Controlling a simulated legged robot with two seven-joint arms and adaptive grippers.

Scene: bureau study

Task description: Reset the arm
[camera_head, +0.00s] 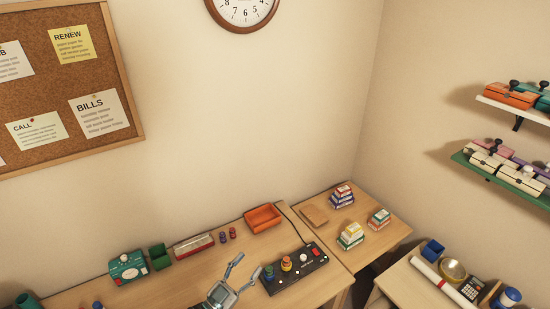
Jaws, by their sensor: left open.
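My left gripper (236,272) shows at the bottom middle of the head view, above the desk (204,266). Its two grey fingers are spread apart and nothing is between them. Its fingertips are near the left end of a black control panel (293,276), apart from it as far as I can tell. The rest of the left arm is below the picture edge. My right gripper is not in view.
Stacked blocks (351,236) stand on the corner table. Shelves (493,176) hang on the right wall. A side table (403,284) holds a calculator (471,288).

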